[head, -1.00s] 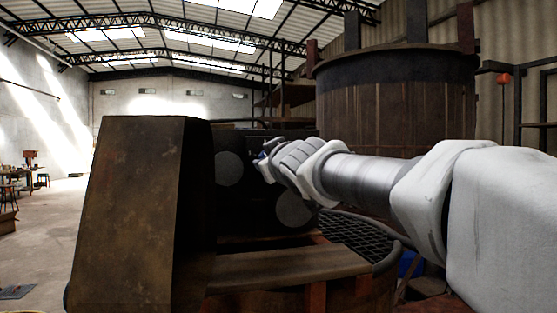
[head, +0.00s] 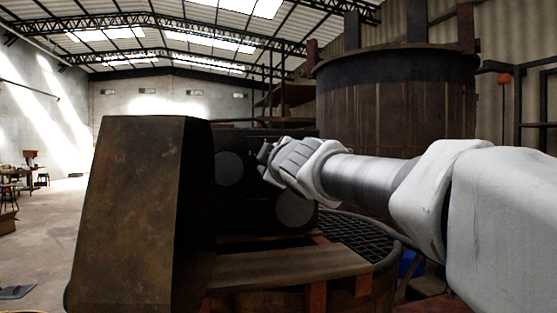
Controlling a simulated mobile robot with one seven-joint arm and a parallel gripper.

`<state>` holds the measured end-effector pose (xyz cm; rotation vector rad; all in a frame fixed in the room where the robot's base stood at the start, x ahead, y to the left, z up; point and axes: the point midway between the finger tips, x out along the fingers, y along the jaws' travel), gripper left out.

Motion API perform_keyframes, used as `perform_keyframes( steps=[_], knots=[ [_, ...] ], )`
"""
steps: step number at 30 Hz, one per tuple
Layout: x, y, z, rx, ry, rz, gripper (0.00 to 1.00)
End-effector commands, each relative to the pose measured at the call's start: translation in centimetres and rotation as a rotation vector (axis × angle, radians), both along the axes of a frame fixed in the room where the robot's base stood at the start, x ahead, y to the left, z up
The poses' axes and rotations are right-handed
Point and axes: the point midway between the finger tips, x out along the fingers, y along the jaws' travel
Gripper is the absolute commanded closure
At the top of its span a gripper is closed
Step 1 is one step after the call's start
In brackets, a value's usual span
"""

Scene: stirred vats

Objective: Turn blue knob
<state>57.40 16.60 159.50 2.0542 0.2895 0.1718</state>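My gripper (head: 264,157) is at the end of my white and grey arm, which reaches in from the right. It is in front of a dark panel (head: 250,200) with round grey discs on its face. The gripper is small and dark against the panel, so I cannot tell whether its fingers are open or shut, or whether they touch anything. I cannot make out the blue knob now; my gripper and wrist cover part of the panel.
A rusty brown metal housing (head: 125,215) stands at the left of the panel. Wooden planks (head: 285,268) and a dark grating (head: 355,238) lie below my arm. A large wooden vat (head: 395,110) stands behind. Open floor (head: 50,235) shows at the far left.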

Motion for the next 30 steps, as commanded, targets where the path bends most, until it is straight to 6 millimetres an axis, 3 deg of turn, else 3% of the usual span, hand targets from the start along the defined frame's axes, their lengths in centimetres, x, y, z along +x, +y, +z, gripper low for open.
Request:
perform_keyframes(
  steps=[12, 13, 18, 30],
  knots=[
    [0.0, 0.01, -0.04, -0.01, -0.002, 0.0, 1.0],
    [0.0, 0.01, -0.04, -0.01, -0.002, 0.0, 0.51],
    [0.0, 0.01, -0.03, -0.009, -0.002, 0.0, 0.23],
    [-0.62, -0.15, 0.11, -0.008, -0.004, 0.0, 0.23]
  ],
)
